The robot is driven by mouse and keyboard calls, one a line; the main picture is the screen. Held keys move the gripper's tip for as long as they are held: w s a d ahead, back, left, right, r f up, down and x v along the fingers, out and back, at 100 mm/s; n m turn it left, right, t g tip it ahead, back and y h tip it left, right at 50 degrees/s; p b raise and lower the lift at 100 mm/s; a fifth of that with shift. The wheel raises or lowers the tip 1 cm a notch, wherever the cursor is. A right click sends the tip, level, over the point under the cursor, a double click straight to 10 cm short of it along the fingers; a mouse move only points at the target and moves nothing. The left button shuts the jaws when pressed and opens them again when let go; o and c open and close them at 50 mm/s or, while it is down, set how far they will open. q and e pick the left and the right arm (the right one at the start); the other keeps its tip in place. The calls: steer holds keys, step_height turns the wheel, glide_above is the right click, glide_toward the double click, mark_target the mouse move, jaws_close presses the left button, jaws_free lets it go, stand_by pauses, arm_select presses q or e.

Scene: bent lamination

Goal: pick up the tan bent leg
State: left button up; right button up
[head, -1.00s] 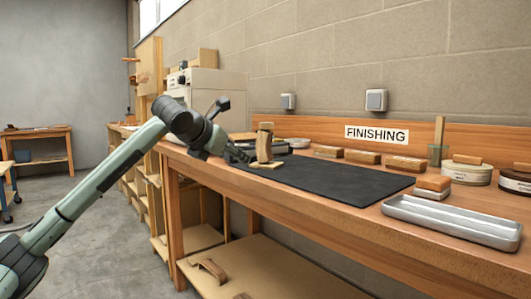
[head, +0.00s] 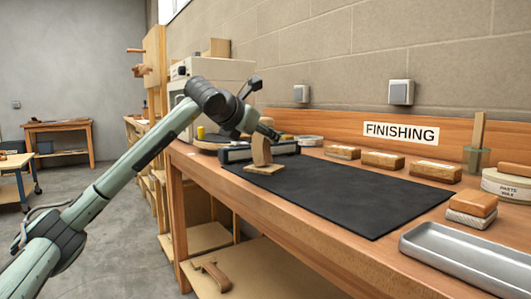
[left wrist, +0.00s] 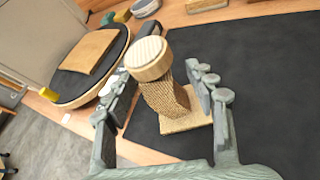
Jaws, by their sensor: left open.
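The tan bent leg (head: 261,151) stands upright on its flat square foot at the far left part of the black mat (head: 345,190). In the left wrist view the leg (left wrist: 165,95) rises toward the camera, with its round pale top nearest. My left gripper (head: 268,132) is open at the upper part of the leg. In the left wrist view its two fingers (left wrist: 160,78) stand on either side of the leg, with a gap visible on the right. My right gripper is not in view.
A dark long box (head: 235,154) lies close behind the leg. A round stand with a tan sheet (left wrist: 88,55) is left of it in the wrist view. Several wooden blocks (head: 383,160) line the back; a metal tray (head: 465,255) is at right. The mat's middle is clear.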

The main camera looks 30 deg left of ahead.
mark_target(267, 140)
arm_select(q)
steer(key=x, duration=0.4)
steer(key=shift+w+a+f, duration=0.1)
steer(key=shift+a+f, duration=0.2)
steer(key=shift+f, duration=0.15)
steer(key=shift+w+f, duration=0.1)
steer(key=shift+w, duration=0.25)
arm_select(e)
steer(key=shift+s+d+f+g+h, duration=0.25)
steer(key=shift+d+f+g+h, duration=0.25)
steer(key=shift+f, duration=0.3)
arm_select(q)
jaws_close()
